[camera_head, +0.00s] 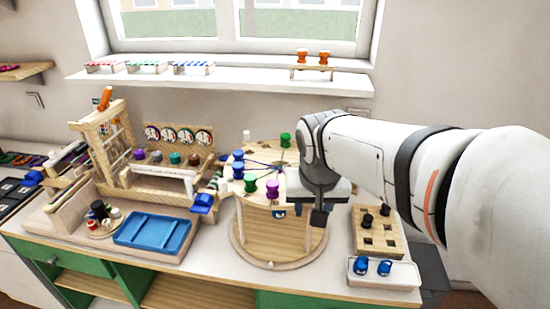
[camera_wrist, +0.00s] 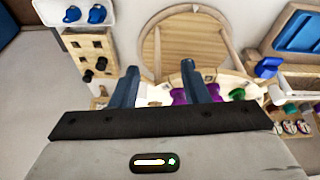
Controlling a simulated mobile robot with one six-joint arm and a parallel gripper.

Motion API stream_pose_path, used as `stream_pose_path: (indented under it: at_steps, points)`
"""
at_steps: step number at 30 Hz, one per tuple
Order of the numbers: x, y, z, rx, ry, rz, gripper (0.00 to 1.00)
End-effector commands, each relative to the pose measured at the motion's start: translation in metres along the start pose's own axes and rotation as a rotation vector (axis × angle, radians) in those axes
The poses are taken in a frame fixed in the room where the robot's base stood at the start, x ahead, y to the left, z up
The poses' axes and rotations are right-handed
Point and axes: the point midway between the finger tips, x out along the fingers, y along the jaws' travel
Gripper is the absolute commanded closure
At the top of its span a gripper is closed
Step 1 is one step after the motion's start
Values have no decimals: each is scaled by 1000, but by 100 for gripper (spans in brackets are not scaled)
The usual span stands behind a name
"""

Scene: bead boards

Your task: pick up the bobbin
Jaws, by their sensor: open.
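Several bobbins hang or stand around the rim of a round wooden braiding stand (camera_head: 262,225). A purple bobbin (camera_head: 272,189) is at the front rim, with a green one (camera_head: 250,183) and blue ones (camera_head: 238,169) to its left. Another green bobbin (camera_head: 285,140) is at the back. My gripper (camera_head: 290,211) is at the stand's front right, close to the purple bobbin. In the wrist view, my gripper (camera_wrist: 160,70) is open. Purple (camera_wrist: 180,97) shows beside and partly behind its right finger; a green bobbin (camera_wrist: 237,93) is farther right. I see nothing held.
A holed wooden block (camera_head: 378,240) with black pegs and a white tray (camera_head: 384,275) with two blue pieces stand right of the stand. A blue tray (camera_head: 153,233) and a wooden frame (camera_head: 108,150) are left. My arm covers the right side.

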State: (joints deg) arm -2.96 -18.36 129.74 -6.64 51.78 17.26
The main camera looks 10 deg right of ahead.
Motion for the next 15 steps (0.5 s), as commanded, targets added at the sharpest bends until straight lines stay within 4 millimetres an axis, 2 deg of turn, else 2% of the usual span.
stream_pose_path:
  at_steps: [1, 3, 6, 10, 15]
  points:
    - [-1, -8, -24, 33, 13, 13, 59]
    - [-3, -16, -51, 84, 34, 27, 59]
    - [-4, -26, -80, 144, 60, 41, 59]
    - [0, -31, -98, 183, 77, 50, 59]
    - [18, -31, -101, 190, 78, 52, 59]
